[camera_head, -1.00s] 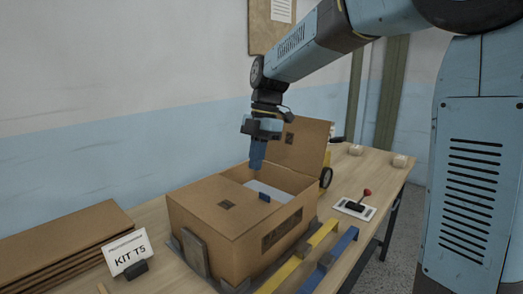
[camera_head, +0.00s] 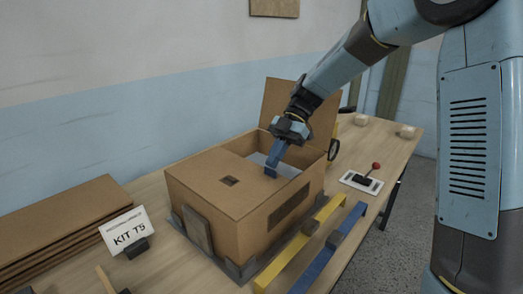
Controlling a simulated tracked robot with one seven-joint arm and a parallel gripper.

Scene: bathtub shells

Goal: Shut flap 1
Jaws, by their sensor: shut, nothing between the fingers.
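An open cardboard box (camera_head: 218,217) stands on the table. Its near-left flap (camera_head: 222,182) lies flat over part of the top and has a small dark mark. A second flap (camera_head: 287,102) stands raised at the far right side, partly hidden by my gripper. No flap number is readable. My gripper (camera_head: 271,170) is shut and empty, pointing down and left. Its tips are over the box opening, by the inner edge of the flat flap; I cannot tell whether they touch it. A pale surface (camera_head: 287,170) shows inside the box.
A grey holder (camera_head: 197,230) braces the box. A yellow bar (camera_head: 300,243) and a blue bar (camera_head: 330,248) lie in front right. A red-knobbed lever (camera_head: 375,168) stands right. A KIT T5 sign (camera_head: 127,231) and stacked cardboard (camera_head: 62,232) are left.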

